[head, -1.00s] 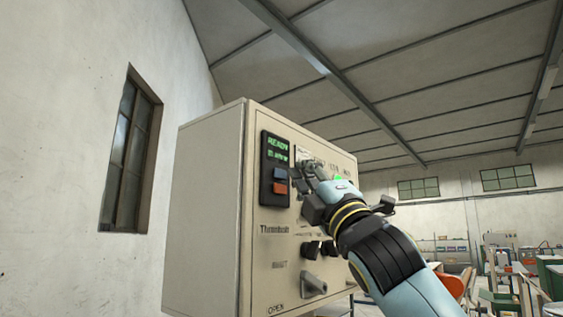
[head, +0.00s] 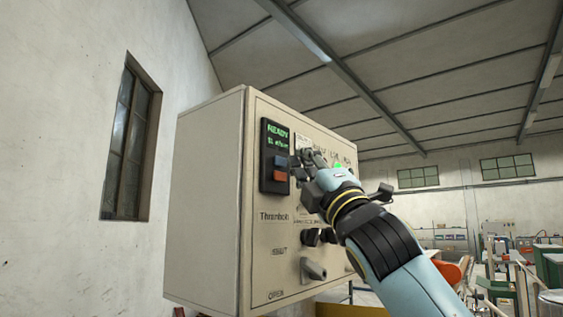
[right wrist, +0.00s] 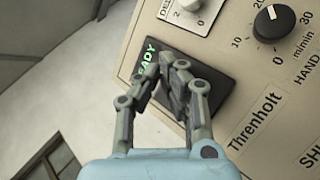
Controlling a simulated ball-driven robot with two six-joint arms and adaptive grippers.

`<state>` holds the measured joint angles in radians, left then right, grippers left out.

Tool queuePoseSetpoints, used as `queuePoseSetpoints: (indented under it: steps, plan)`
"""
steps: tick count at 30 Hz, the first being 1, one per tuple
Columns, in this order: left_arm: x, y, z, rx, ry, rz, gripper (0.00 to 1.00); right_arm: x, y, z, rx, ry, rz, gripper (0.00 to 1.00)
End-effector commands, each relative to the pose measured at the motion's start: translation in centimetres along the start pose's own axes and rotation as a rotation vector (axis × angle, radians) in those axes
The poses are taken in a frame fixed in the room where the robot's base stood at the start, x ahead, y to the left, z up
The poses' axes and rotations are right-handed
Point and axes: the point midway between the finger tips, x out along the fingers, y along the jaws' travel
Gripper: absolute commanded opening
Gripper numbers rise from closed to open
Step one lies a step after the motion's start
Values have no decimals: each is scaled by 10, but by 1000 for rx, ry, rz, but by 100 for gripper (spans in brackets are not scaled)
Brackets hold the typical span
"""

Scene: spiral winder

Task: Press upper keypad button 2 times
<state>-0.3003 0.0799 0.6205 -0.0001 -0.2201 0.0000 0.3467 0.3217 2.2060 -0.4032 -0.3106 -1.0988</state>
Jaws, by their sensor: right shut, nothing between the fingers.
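The black keypad panel (head: 266,186) is on the left of the beige control box's front. It has a green-lit display (head: 277,134) reading READY, with a small second line I cannot read surely. My left gripper is not in view.
The control box (head: 212,200) also carries dark knobs (head: 312,237) and a grey lever handle (head: 313,269) below the gripper. A dial knob (right wrist: 271,18) sits beside the panel in the wrist view. A wall with a window (head: 130,140) stands to the left.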

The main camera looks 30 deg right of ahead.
Motion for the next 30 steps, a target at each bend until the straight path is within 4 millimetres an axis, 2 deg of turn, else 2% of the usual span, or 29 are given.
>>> queuePoseSetpoints:
  steps: [30]
  plan:
    - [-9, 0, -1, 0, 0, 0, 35, 6, -4, -4, 0, 0, 0, 0]
